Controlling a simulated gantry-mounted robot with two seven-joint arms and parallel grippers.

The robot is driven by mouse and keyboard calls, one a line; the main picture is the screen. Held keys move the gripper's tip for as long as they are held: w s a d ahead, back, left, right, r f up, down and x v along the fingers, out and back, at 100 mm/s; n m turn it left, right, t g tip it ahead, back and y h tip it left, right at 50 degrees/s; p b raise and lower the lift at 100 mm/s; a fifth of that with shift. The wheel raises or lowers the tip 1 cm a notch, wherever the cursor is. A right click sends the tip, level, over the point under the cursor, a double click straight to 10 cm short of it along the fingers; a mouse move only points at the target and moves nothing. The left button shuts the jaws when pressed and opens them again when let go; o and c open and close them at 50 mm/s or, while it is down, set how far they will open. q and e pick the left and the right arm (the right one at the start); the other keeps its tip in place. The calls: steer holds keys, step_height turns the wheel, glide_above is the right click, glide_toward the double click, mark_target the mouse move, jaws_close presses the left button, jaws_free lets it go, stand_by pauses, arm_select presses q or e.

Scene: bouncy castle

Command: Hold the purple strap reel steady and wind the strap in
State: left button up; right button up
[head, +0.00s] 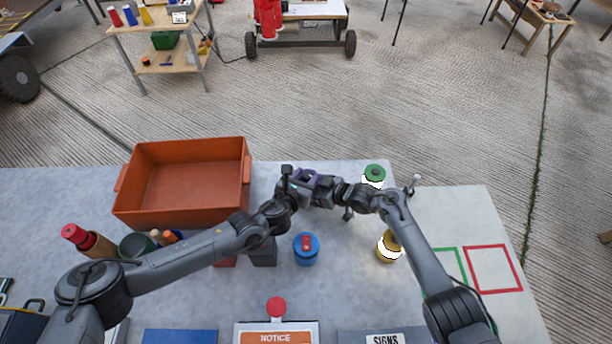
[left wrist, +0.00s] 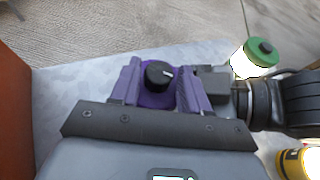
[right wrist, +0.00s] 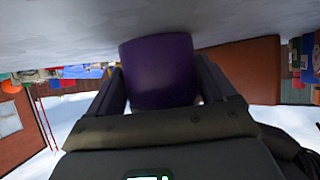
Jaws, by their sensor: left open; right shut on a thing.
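The purple strap reel (head: 308,175) is held above the table between my two grippers, partly hidden by them. In the left wrist view the reel (left wrist: 156,98) shows a round black knob (left wrist: 159,75) with a light mark. My left gripper (left wrist: 161,82) is open, its fingers on either side of the knob with room between. My right gripper (right wrist: 160,88) is shut on the reel's purple drum (right wrist: 158,72), from the right side in the head view. I cannot make out a loose strap.
An orange bin (head: 125,212) stands left of the grippers. A notice box (head: 276,335) with a red button lies at the front. Bare table shows behind the reel.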

arm_select(q)
steer(key=shift+w+d+f, duration=0.1)
steer(key=shift+w, duration=0.2)
steer(key=c, duration=0.8)
steer(key=shift+w+m+g+h, duration=0.1)
steer(key=shift+m+g+h, duration=0.3)
steer(key=shift+m+h, duration=0.3)
steer(key=shift+m+g+h, duration=0.6)
steer(key=shift+m+h, duration=0.3)
steer(key=o, duration=0.8)
steer(key=shift+a, duration=0.2)
